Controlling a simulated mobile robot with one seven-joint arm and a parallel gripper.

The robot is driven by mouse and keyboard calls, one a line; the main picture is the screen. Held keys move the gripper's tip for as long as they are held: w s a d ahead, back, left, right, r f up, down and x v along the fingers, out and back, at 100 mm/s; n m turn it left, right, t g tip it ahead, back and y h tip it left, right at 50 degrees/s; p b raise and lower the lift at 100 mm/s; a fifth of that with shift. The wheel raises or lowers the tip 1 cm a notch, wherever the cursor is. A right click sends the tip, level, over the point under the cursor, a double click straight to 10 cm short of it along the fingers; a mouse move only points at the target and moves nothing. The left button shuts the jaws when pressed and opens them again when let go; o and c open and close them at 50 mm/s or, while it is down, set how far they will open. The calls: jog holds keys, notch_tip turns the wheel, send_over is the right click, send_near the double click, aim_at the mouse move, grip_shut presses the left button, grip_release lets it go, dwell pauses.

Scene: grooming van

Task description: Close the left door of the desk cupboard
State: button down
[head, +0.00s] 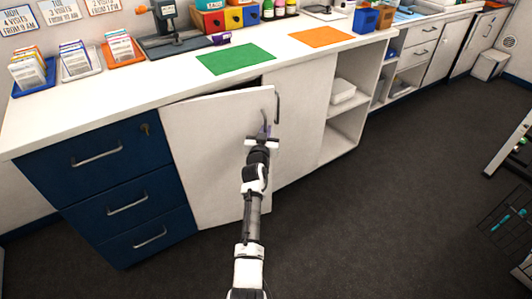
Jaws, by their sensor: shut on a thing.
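The left door (212,150) of the desk cupboard is a white panel right of the blue drawers. It stands slightly ajar, with a dark gap along its top edge. My gripper (264,133) is at the upper right part of this door, shut on its handle, which is mostly hidden by the fingers. The right door (300,125) looks closed, and a dark upright handle (277,104) shows at its left side, close to my gripper. My arm reaches up from the bottom of the head view and covers part of the left door's right edge.
Blue drawers (110,185) with metal handles are at the left. Open shelves (350,110) are at the right. The white desk top (180,85) carries card holders, green and orange mats and small boxes. The dark floor (390,220) in front is clear.

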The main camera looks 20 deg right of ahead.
aim_at(262, 123)
jog(key=w+b, duration=0.1)
jog(key=w, duration=0.4)
jog(key=shift+d+f, duration=0.1)
jog(key=w, duration=0.1)
jog(key=w+n+y+b, duration=0.1)
jog(key=w, duration=0.1)
jog(key=w+t+y, duration=0.1)
jog(key=shift+w+a+r+n, duration=0.2)
jog(key=shift+w+a+n, duration=0.1)
jog(key=c, duration=1.6)
grip_release()
jog(key=shift+w, duration=0.1)
jog(key=shift+c, duration=0.2)
jog(key=shift+a, duration=0.15)
jog(key=shift+f, duration=0.1)
